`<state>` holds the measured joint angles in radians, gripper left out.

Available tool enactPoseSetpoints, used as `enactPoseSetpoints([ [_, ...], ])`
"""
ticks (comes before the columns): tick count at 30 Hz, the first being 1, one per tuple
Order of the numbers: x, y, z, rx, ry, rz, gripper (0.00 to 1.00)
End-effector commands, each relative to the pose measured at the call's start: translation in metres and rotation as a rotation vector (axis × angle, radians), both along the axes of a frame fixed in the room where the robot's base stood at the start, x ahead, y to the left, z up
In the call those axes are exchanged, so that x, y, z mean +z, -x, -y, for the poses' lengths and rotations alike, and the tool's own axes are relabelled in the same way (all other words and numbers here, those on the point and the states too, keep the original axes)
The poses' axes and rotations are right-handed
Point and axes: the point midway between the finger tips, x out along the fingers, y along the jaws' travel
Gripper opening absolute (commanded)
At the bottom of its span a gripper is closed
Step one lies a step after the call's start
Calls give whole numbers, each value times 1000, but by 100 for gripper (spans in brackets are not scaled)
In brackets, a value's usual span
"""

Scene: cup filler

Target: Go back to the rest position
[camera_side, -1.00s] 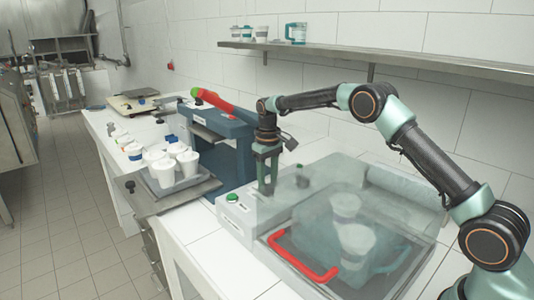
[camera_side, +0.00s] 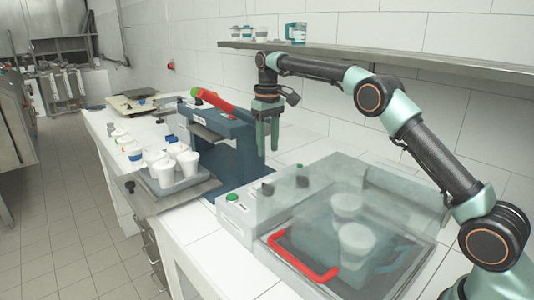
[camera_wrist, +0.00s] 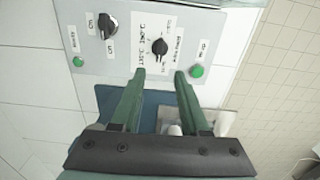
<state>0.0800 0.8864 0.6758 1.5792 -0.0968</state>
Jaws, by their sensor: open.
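My gripper (camera_side: 266,140) hangs pointing down, open and empty, in front of the blue press machine and above the back of the clear-lidded machine. In the wrist view its two green fingers (camera_wrist: 158,82) are apart with nothing between them. Below them is the grey control panel (camera_wrist: 150,40) with black knobs and green buttons. The panel also shows in the side view (camera_side: 240,208). The gripper touches nothing that I can see.
The clear-lidded machine (camera_side: 345,185) has its lid down, with a red handle (camera_side: 300,258) and two cups (camera_side: 355,238) inside. The blue machine (camera_side: 235,145) with a red lever stands left. White cups (camera_side: 187,162) fill a tray beside it. A shelf (camera_side: 400,58) runs along the wall.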

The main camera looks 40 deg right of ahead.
Motion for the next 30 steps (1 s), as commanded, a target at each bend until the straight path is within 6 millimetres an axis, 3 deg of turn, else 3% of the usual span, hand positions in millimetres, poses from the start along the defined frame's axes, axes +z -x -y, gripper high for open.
enactPoseSetpoints([
  [14, 7, 1, 0, 0, 0, 0, 45],
  [19, 23, 8, -3, -1, 3, 27, 45],
  [23, 48, 25, -8, -2, 5, 74, 45],
  [30, 83, 73, -20, -4, 8, 173, 45],
])
